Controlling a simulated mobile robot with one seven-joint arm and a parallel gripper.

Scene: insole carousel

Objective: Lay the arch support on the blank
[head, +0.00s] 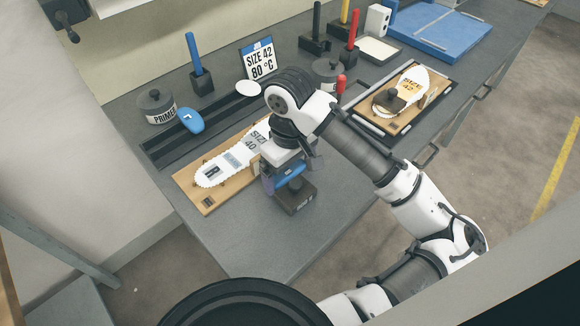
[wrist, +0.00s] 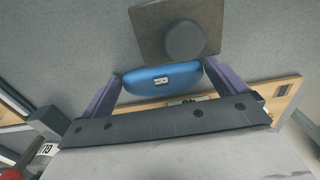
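The blank is a white scalloped insole shape (head: 222,171) marked "SIZE 40", lying on a wooden board (head: 207,204). My gripper (head: 284,180) is just right of the blank and hides part of that end. In the wrist view its two purple fingers (wrist: 162,84) are at the two ends of a blue arch support (wrist: 160,79), which fills the gap between them. The arch support has a small pale label, too small to read surely. It also shows between the fingers in the head view (head: 291,178).
A dark block with a round knob (wrist: 184,40) stands on the bench close to the arch support. Another blue piece (head: 183,120) is on the black rail behind the blank. A primer pot (head: 156,107) stands back left. A second board with an insole (head: 372,112) is at right.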

